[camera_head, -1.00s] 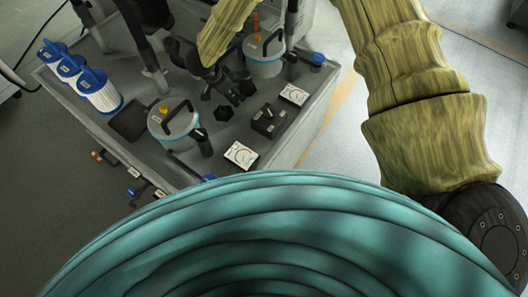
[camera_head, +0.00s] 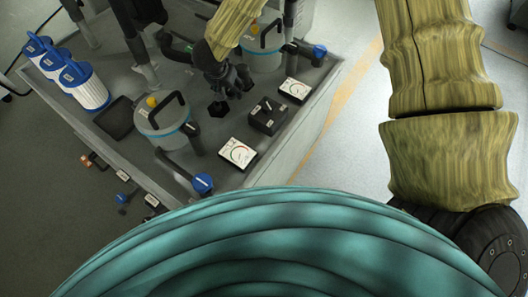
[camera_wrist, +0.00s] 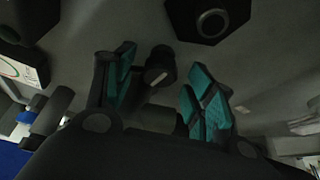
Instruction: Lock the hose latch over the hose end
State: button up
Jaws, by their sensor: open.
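My gripper (camera_head: 232,88) is low over the middle of the grey bench, beyond two white gauges. In the wrist view my gripper (camera_wrist: 158,84) has its teal-padded fingers spread apart. A dark round-ended part with a pale slot (camera_wrist: 160,76) shows between and beyond the fingers. I cannot tell whether it touches them or whether it is the hose latch. A black hexagonal piece (camera_head: 218,108) stands just in front of my gripper; a similar one shows in the wrist view (camera_wrist: 208,20). The hose latch and hose end are not clearly distinguishable; my gripper and arm cover part of that area.
A lidded canister (camera_head: 166,125) stands to the left, another (camera_head: 262,52) behind. Blue-topped white filters (camera_head: 84,88) line the left edge. Two gauges (camera_head: 237,153) (camera_head: 295,90) and a black switch box (camera_head: 267,116) are at right. A blue-capped pipe (camera_head: 202,183) is at the front corner.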

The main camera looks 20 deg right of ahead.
jog(key=shift+s+d+f+n+t+y+b, duration=0.1)
jog(key=shift+n+t+y+b, duration=0.2)
jog(key=shift+n+b, duration=1.35)
jog(key=shift+d+f+n+t+y+b, duration=0.1)
jog(key=shift+n+y+b, duration=0.45)
jog(key=shift+b, duration=1.95)
jog(key=shift+n+b, duration=0.3)
jog(key=shift+b, duration=0.05)
